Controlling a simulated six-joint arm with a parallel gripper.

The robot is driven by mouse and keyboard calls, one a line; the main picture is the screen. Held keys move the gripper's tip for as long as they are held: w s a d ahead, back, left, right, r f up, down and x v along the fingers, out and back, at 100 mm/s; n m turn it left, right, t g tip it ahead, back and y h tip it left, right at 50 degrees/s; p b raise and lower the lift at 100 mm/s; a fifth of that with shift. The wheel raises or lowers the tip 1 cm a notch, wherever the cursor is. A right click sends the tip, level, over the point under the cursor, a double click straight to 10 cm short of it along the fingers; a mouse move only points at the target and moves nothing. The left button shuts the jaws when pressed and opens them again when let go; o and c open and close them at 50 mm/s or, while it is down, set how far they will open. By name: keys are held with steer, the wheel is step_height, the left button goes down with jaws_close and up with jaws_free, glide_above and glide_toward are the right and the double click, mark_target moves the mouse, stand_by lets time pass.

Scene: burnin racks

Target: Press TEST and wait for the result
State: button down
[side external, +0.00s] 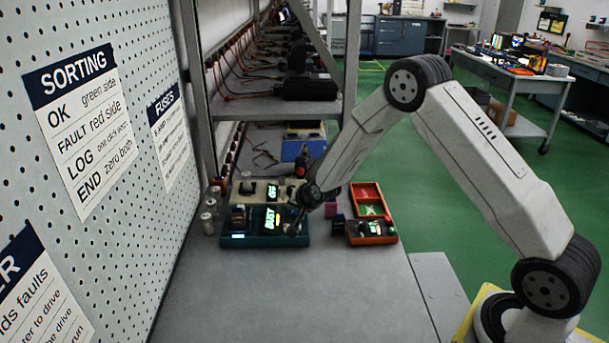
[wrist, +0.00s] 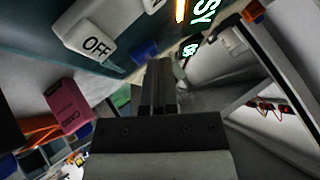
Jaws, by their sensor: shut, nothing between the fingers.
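A teal unit (side external: 236,242) stands on the bench with a lit green display (side external: 270,218) that reads BUSY. The display's end, "SY", also shows at the top of the wrist view (wrist: 205,12), near an orange light (wrist: 180,11). My gripper (side external: 293,230) is shut and empty, with its tips down at the right part of the teal unit. In the wrist view my gripper (wrist: 162,72) points at the unit's surface; I cannot tell whether it touches. No TEST label is readable; the spot under the fingertips is hidden.
A white OFF piece (wrist: 95,42) and a magenta block (wrist: 68,104) lie close to my gripper. A beige unit (side external: 248,187) stands behind. Orange trays (side external: 374,239) stand to the right, small cylinders (side external: 207,222) to the left. The bench front (side external: 285,295) is clear.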

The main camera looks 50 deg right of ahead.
mark_target(294, 216)
steer(key=shift+r, duration=0.85)
steer(key=shift+r, duration=0.1)
steer(key=shift+r, duration=2.45)
steer(key=shift+s, duration=0.1)
steer(key=s+a+r+n+g, duration=0.1)
steer(key=s+a+n+g, duration=0.1)
steer(key=s, duration=0.7)
steer(key=s+a+r+n+g+y, duration=0.1)
steer(key=s+n, duration=0.4)
steer(key=s, duration=0.5)
steer(key=s+a+r+n+g, duration=0.1)
steer(key=s+a+n+g, duration=0.2)
steer(key=s, duration=0.7)
steer(key=shift+a+n, duration=0.4)
steer(key=shift+a, duration=0.85)
